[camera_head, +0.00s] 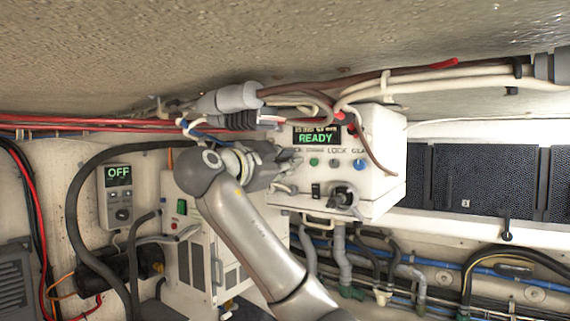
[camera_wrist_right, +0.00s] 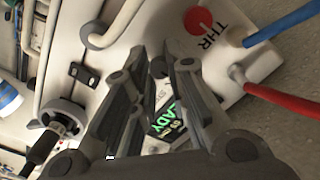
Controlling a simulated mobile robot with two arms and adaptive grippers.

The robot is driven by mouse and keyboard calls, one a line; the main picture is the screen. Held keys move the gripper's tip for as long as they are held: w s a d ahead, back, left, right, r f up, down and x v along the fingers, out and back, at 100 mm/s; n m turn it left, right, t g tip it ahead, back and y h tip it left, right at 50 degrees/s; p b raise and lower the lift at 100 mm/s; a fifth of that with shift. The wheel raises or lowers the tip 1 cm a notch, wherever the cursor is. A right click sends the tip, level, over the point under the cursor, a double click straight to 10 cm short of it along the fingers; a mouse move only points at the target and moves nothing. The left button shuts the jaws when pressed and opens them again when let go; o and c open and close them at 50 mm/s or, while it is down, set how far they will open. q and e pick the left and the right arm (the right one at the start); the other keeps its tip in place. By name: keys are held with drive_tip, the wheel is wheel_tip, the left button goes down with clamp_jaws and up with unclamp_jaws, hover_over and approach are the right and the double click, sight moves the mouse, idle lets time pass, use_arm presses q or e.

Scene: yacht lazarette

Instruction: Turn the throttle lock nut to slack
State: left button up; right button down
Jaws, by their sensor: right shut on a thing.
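A white control box (camera_head: 382,180) hangs at the middle right in the head view. Its green display (camera_head: 316,137) reads READY, and the word LOCK is printed below it. My right gripper (camera_head: 294,164) reaches the left part of the box's front face. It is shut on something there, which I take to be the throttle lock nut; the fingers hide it. In the right wrist view the fingers (camera_wrist_right: 158,62) come close together over the box, and part of the READY display (camera_wrist_right: 165,118) shows between them. My left gripper is not in view.
A red round part (camera_wrist_right: 205,22) marked THR is near blue and red cables in the wrist view. A black knob (camera_head: 343,195) projects from the box's lower front. Cables (camera_head: 370,85) run above. A panel reading OFF (camera_head: 119,174) hangs at left.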

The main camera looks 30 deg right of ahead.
drive_tip(key=n+b, duration=0.3)
drive_tip(key=n, duration=0.4)
drive_tip(key=n+b, duration=0.2)
drive_tip(key=n, duration=0.5)
drive_tip(key=n+b, duration=0.3)
drive_tip(key=n, duration=0.4)
drive_tip(key=shift+f+b, duration=0.25)
drive_tip(key=shift+b, duration=0.05)
idle(0.5)
drive_tip(key=c, duration=1.7)
unclamp_jaws()
drive_tip(key=shift+o, duration=0.2)
drive_tip(key=shift+r, duration=0.15)
drive_tip(key=shift+a, duration=0.1)
drive_tip(key=v, duration=1.2)
drive_tip(key=shift+o, duration=0.2)
drive_tip(key=shift+w, duration=0.1)
